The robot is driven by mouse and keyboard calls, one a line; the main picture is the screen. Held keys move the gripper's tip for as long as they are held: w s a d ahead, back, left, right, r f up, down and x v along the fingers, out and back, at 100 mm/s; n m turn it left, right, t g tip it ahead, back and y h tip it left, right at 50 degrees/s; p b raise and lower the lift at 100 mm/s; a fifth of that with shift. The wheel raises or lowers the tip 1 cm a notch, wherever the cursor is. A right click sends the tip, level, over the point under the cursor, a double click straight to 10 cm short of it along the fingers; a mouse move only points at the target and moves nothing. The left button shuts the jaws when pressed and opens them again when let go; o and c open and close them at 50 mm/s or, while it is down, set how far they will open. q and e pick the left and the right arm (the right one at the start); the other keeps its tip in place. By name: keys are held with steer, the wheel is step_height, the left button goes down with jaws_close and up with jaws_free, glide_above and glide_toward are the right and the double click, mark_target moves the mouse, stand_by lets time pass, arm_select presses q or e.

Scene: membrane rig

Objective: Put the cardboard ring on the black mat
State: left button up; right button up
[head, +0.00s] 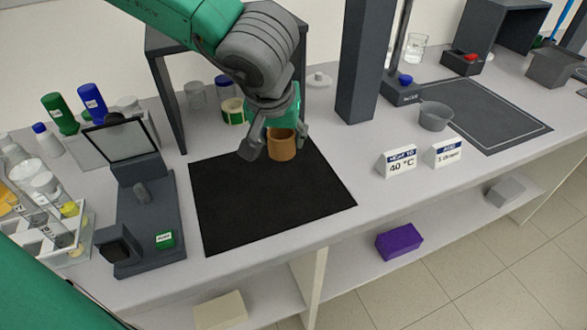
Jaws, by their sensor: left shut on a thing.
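The cardboard ring (282,146) is a short brown-orange cylinder with an open top. My left gripper (272,145) is shut on it, with its grey fingers at the ring's sides. The ring shows over the back right part of the black mat (265,205). I cannot tell whether its bottom touches the mat or hangs a little above it. The mat is flat, bare elsewhere, and lies on the white bench. My right gripper is not in view; a green part at the lower left edge is probably mine.
A dark stand with a tilted screen (116,138) is left of the mat, beside a rack of tubes (45,225). A dark frame (168,95) and a tape roll (233,110) stand behind. Signs (400,163), a dark column (360,70) and a grey bowl (435,116) are to the right.

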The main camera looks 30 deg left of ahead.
arm_select(q)
steer(key=b, duration=0.2)
glide_above(286, 181)
steer(key=s, duration=0.1)
steer(key=f, duration=0.5)
steer(key=shift+s+a+f, duration=0.15)
steer(key=shift+a+f, duration=0.05)
steer(key=shift+f, duration=0.35)
steer(key=shift+d+f, duration=0.15)
steer(key=shift+d, duration=0.05)
steer(key=f, duration=0.3)
steer(key=shift+d+f+b, duration=0.2)
steer(key=shift+d+b, duration=0.2)
steer(key=shift+a, duration=0.4)
steer(key=o, duration=0.8)
steer(key=shift+a, duration=0.1)
steer(key=shift+c, duration=0.2)
steer(key=shift+d, duration=0.3)
